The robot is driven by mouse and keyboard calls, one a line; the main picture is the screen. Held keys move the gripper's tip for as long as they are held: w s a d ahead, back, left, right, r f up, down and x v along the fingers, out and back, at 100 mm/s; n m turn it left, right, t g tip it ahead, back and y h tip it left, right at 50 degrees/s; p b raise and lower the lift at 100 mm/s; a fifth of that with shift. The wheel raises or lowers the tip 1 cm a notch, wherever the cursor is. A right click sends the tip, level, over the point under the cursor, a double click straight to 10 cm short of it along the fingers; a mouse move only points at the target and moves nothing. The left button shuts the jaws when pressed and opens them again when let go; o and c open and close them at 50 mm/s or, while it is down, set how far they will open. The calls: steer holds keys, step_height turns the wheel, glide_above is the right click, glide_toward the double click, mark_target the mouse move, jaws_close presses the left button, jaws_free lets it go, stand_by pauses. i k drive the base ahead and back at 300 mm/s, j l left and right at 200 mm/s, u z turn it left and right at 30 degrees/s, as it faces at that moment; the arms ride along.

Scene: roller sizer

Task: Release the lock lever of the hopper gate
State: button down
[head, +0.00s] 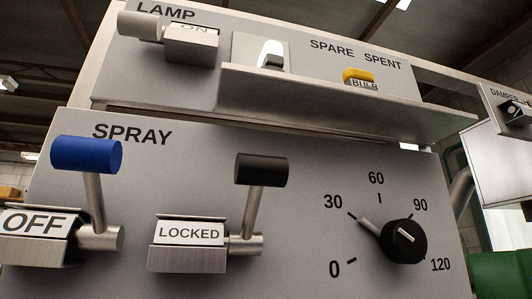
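A lever with a black cylindrical handle (261,170) stands on the grey panel (315,165) in the middle of the head view. Its metal stem rises from a pivot to the right of a plate that reads LOCKED (189,233). The handle points up. No hopper gate name shows on this lever, and the gate itself cannot be made out. My gripper is not in view.
Left of it is a blue-handled lever (86,155) under SPRAY, its plate reading OFF (35,223). A black dial (405,241) sits right. Above, a shelf (350,105) juts out, with a lamp switch (170,35) and yellow bulb piece (358,76).

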mark_target(257, 171)
steer(key=k+j, duration=0.35)
steer(key=j, duration=0.15)
steer(key=k+j+u, duration=0.1)
steer(key=k+j, duration=0.25)
steer(key=j, duration=0.1)
